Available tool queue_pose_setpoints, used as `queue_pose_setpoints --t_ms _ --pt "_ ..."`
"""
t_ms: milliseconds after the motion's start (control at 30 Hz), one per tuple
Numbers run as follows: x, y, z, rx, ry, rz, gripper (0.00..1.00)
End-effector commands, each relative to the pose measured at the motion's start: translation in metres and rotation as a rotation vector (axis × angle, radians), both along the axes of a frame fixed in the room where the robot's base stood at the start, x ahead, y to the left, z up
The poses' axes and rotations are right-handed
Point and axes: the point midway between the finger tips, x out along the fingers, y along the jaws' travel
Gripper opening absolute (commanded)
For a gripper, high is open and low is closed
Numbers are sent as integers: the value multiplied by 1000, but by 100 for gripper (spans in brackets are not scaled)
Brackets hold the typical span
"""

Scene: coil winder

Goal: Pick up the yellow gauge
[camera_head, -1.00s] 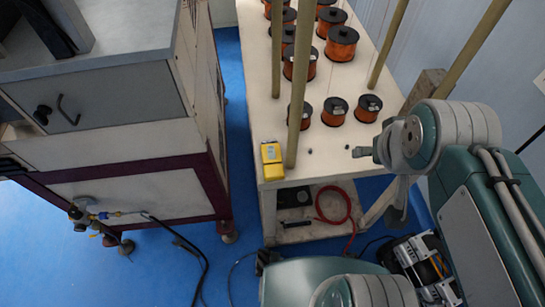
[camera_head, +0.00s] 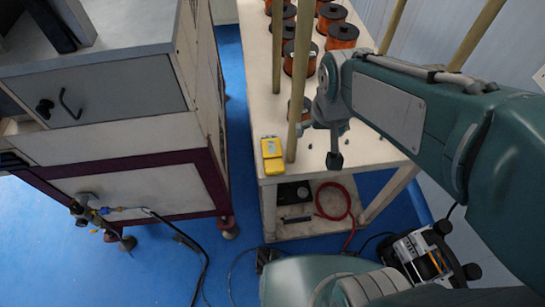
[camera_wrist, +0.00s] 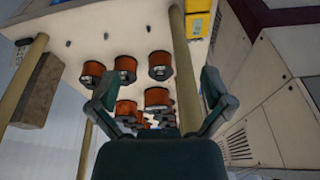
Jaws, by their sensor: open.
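The yellow gauge (camera_head: 272,155) lies on the front left corner of the white table (camera_head: 262,100), just left of a wooden post. In the wrist view the yellow gauge (camera_wrist: 198,20) shows at the top, partly cut off by the frame edge, beside a post. My gripper (camera_head: 319,143) is over the front part of the table, to the right of the gauge and the post. In the wrist view my gripper (camera_wrist: 150,76) has its two fingers spread wide with nothing held. The gauge is outside the fingers.
Upright wooden posts (camera_head: 298,90) rise from the table, one between my gripper and the gauge. Several copper wire spools (camera_head: 342,37) stand further back. A grey cabinet (camera_head: 120,90) stands left across a narrow blue gap. A red hose (camera_head: 335,203) lies on the lower shelf.

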Motion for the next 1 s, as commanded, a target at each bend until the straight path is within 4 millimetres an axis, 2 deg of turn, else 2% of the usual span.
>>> queue_pose_setpoints --t_ms 100,300,1000 --pt "12 23 -26 -11 62 28 100" --pt "22 46 -53 -25 116 47 100" --pt "28 87 -106 -60 208 83 100"
